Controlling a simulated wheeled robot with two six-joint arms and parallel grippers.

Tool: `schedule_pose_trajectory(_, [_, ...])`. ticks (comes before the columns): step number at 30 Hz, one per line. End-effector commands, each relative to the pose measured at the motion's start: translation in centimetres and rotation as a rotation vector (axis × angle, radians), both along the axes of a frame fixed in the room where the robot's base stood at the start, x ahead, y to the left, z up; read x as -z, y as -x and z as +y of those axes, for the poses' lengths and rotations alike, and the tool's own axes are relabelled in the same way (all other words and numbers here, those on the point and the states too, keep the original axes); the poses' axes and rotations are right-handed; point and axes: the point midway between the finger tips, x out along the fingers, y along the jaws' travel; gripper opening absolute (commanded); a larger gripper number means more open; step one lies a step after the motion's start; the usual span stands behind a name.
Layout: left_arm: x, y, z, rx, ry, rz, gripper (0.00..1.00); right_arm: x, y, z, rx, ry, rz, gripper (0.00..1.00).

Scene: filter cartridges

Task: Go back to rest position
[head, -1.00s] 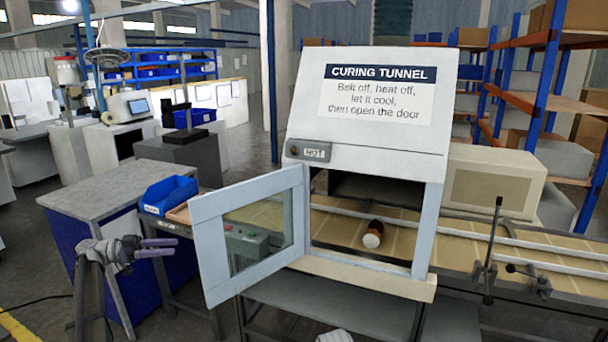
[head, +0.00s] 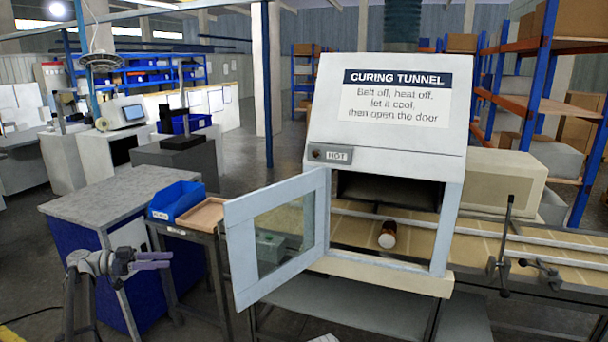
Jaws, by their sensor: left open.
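My left gripper (head: 145,260) is at the lower left of the head view. Its jaws are apart with nothing between them, and it is in front of the grey-topped, blue-sided cabinet. The curing tunnel (head: 390,155) stands right of centre with its windowed door (head: 283,232) swung open to the left. A filter cartridge (head: 387,236), dark brown with a pale end, lies on the tunnel's belt inside the opening. My left gripper is well apart from the door and the cartridge. My right gripper cannot be made out; only a small pale piece shows at the bottom edge.
A blue bin (head: 175,201) and a shallow tan tray (head: 203,214) sit on a small stand left of the door. The grey-topped cabinet (head: 120,195) is behind my left gripper. Levers (head: 505,245) stand at the belt's right side. Shelving fills the back right.

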Motion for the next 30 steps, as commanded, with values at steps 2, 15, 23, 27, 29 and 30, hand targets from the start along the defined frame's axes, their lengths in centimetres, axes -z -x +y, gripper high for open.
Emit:
schedule_pose_trajectory(2, [0.6,0.3,-1.3,0.001,-0.018,0.043,0.47,0.0,0.0,0.0,0.000,0.000,0.000,0.50])
schedule_pose_trajectory(15, [6.9,3.6,-12.1,-0.037,-0.233,0.473,0.47,0.0,0.0,0.0,0.000,0.000,0.000,0.50])
schedule_pose_trajectory(23, [15.6,12.9,-22.5,-0.291,-0.621,0.967,0.47,0.0,0.0,0.0,0.000,0.000,0.000,0.50])
schedule_pose_trajectory(27, [18.8,18.1,-24.3,-0.545,-0.818,1.120,0.47,0.0,0.0,0.0,0.000,0.000,0.000,0.50])
schedule_pose_trajectory(29, [19.6,19.8,-24.5,-0.652,-0.879,1.148,0.47,0.0,0.0,0.0,0.000,0.000,0.000,0.50])
schedule_pose_trajectory(30, [20.0,20.9,-24.5,-0.722,-0.914,1.158,0.47,0.0,0.0,0.0,0.000,0.000,0.000,0.50])
